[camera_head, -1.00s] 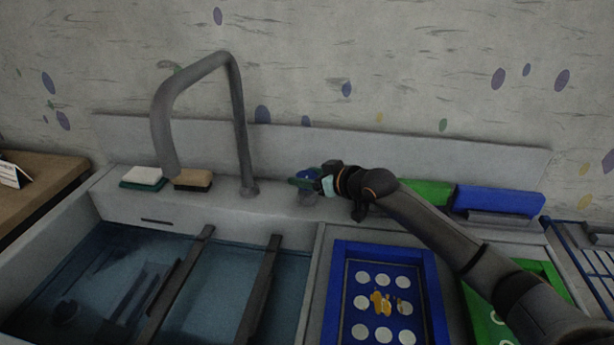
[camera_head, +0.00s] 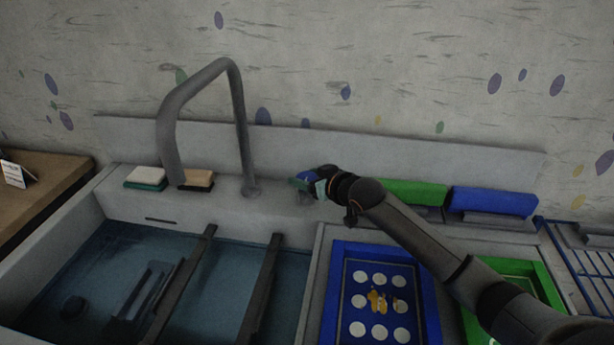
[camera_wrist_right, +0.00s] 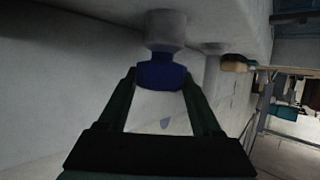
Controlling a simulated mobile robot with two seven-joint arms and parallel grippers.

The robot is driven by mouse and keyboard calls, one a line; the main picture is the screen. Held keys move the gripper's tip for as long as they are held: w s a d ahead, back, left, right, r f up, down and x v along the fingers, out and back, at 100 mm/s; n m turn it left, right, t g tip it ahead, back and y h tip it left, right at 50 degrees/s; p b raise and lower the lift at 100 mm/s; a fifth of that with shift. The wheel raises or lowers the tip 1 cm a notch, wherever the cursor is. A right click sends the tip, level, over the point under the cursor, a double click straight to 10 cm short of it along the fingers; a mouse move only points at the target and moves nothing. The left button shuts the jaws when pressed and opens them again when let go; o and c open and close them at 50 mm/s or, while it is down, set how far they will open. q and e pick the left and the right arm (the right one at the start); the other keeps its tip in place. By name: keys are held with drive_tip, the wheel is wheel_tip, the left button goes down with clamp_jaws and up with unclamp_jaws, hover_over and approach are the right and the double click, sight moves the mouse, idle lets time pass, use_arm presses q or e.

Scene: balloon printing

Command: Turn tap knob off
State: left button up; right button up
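The tap (camera_head: 240,120) is a tall grey bent pipe on the back ledge of the sink (camera_head: 215,212). The tap knob has a blue grip on a round grey base on the ledge, right of the pipe. The knob (camera_wrist_right: 163,74) shows best in the right wrist view, with its blue part between the two dark fingers. My right gripper (camera_head: 306,182) is at the knob in the head view and hides much of it. In the wrist view, its fingers (camera_wrist_right: 160,80) flank the blue part, which fills the gap between the tips. My left gripper is out of view.
Two sponges (camera_head: 146,178) lie left of the pipe. Water stands in the basin (camera_head: 75,265), with dark bars across it. A blue framed tray (camera_head: 333,295) and a green one (camera_head: 545,285) lie at right. Green and blue blocks (camera_head: 495,202) sit behind my right arm.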

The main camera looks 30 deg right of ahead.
drive_tip(key=o, duration=0.4)
drive_tip(key=v, duration=1.2)
drive_tip(key=shift+s+r+p, duration=0.1)
drive_tip(key=shift+s+p, duration=0.15)
drive_tip(key=shift+p, duration=0.05)
